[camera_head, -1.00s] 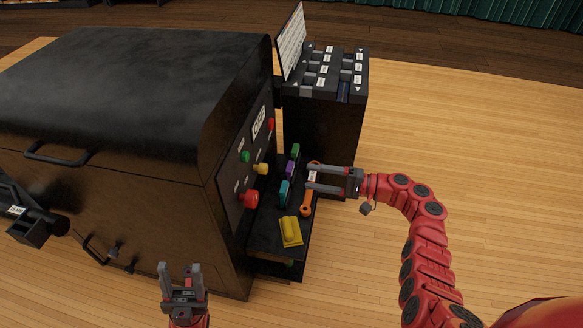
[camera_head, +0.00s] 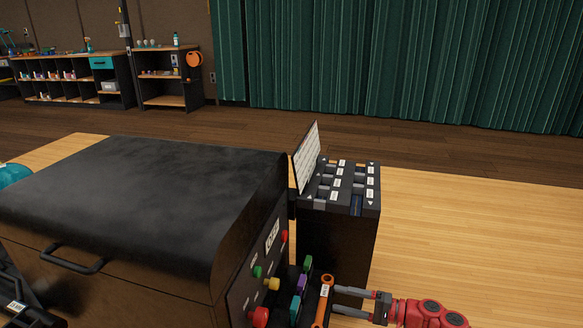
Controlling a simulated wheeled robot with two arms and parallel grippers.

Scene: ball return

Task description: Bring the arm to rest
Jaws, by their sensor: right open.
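My right gripper (camera_head: 362,303) shows at the bottom right, its red arm (camera_head: 428,312) coming in from the right. Its two fingers point left and are apart, with nothing seen between them. The fingertips are close to an orange wrench-like tool (camera_head: 324,300) on the machine's side shelf; I cannot tell whether they touch it.
A large black machine (camera_head: 140,200) fills the lower left, with coloured knobs (camera_head: 259,317) on its side panel. A black cabinet with a slotted top (camera_head: 345,185) stands beside it. Shelves (camera_head: 75,80) and green curtains (camera_head: 400,60) are behind.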

